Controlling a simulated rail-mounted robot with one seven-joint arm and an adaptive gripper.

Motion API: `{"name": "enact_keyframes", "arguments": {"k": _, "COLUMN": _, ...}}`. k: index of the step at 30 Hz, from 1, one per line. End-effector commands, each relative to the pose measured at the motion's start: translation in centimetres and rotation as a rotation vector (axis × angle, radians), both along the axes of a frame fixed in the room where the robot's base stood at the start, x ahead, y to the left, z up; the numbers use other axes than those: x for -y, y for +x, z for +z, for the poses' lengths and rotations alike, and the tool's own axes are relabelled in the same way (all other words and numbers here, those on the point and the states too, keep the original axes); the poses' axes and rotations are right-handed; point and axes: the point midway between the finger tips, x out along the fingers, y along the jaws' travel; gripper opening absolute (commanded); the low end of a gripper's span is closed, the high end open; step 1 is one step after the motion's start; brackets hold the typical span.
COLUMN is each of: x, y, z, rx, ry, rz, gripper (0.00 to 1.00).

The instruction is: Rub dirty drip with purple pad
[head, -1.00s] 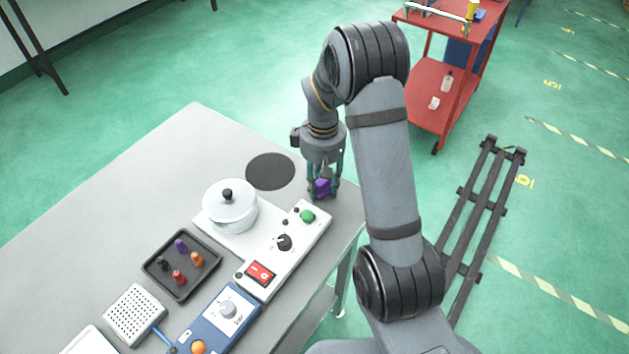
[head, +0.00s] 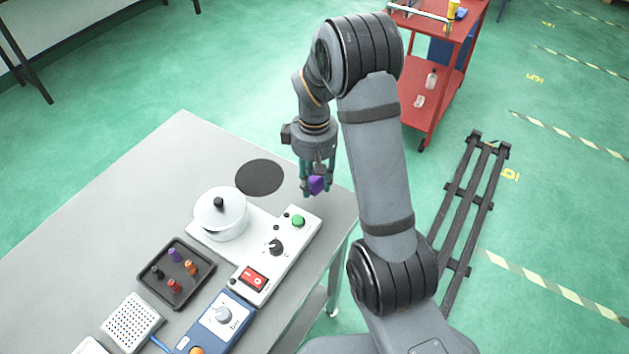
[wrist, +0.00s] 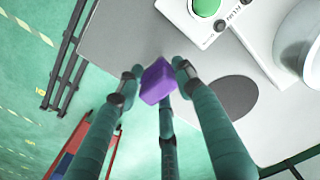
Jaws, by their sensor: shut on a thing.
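The purple pad (head: 316,185) is a small block held between the teal fingertips of my gripper (head: 314,190), beyond the green-button end of the control box. In the wrist view the pad (wrist: 157,82) sits between the finger ends of my gripper (wrist: 155,78), with grey table top behind it. I cannot tell whether the pad touches the table. I cannot make out a dirty drip in either view; it may be hidden by the pad or fingers.
A dark round disc (head: 260,178) lies left of my gripper. A white pot (head: 221,222) and a control box (head: 256,279) with a green button (head: 298,221) stand nearer. A tray (head: 150,292) holds several pegs. The table edge is close on the right.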

Motion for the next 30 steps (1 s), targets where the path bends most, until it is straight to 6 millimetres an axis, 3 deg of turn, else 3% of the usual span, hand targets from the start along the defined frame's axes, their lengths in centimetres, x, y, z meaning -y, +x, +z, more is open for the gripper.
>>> {"name": "enact_keyframes", "arguments": {"k": 4, "x": 0.0, "y": 0.0, "z": 2.0, "rx": 0.001, "ry": 0.0, "rz": 0.001, "gripper": 0.08}}
{"name": "enact_keyframes", "arguments": {"k": 17, "x": 0.0, "y": 0.0, "z": 2.4, "rx": 0.001, "ry": 0.0, "rz": 0.0, "gripper": 0.08}}
{"name": "enact_keyframes", "arguments": {"k": 30, "x": 0.0, "y": 0.0, "z": 5.4, "rx": 0.001, "ry": 0.0, "rz": 0.001, "gripper": 0.08}}
